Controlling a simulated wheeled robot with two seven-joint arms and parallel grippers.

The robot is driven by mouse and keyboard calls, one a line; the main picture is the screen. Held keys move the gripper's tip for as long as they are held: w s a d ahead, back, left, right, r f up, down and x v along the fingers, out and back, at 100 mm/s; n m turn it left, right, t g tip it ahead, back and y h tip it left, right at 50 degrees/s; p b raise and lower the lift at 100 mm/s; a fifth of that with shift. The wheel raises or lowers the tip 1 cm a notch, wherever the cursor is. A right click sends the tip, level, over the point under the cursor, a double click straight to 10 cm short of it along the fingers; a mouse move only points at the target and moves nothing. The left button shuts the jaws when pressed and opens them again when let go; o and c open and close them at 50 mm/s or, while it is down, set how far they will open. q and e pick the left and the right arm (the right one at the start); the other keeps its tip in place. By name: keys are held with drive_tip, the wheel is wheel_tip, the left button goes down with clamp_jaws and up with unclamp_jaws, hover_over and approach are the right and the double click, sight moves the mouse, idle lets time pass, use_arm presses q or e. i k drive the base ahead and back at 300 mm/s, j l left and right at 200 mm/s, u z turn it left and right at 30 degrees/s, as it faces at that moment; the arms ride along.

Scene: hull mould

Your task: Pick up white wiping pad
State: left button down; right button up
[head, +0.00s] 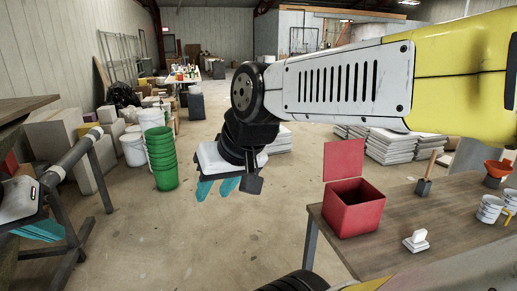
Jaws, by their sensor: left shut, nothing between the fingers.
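A small white block with a raised grip on top, which looks like the white wiping pad (416,241), lies on the brown table (455,205) at the lower right, in front of the red box. My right gripper (215,188) hangs in mid-air left of the table, well away from the pad. Its teal fingers are apart with nothing seen between them. My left gripper (38,230) is at the far left edge, partly cut off, with its teal fingers together and empty.
An open red box (352,207) stands on the table's left end. A brush (424,187), an orange funnel-like item (497,169) and white tubs (489,209) stand further right. Green buckets (160,158) and stacked white slabs (393,145) are on the floor. The middle floor is clear.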

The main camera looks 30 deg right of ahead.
sight(416, 243)
drive_tip(key=i+z, duration=0.25)
drive_tip(key=z, duration=0.2)
drive_tip(key=i+z, duration=0.25)
drive_tip(key=z, duration=0.25)
drive_tip(key=i+j+z, duration=0.2)
drive_tip(key=z, duration=0.25)
drive_tip(key=i+j+z, duration=0.15)
drive_tip(key=z, duration=0.3)
drive_tip(key=i+j+z, duration=0.15)
drive_tip(key=j+z, duration=0.35)
drive_tip(key=i+j+z, duration=0.15)
drive_tip(key=j+z, duration=0.25)
drive_tip(key=i+j+z, duration=0.15)
drive_tip(key=j+z, duration=0.6)
drive_tip(key=j, duration=0.2)
drive_tip(key=j+z, duration=0.4)
drive_tip(key=i+j+z, duration=0.15)
drive_tip(key=j, duration=0.15)
drive_tip(key=j+z, duration=0.2)
drive_tip(key=i+j+z, duration=0.15)
drive_tip(key=j, duration=0.3)
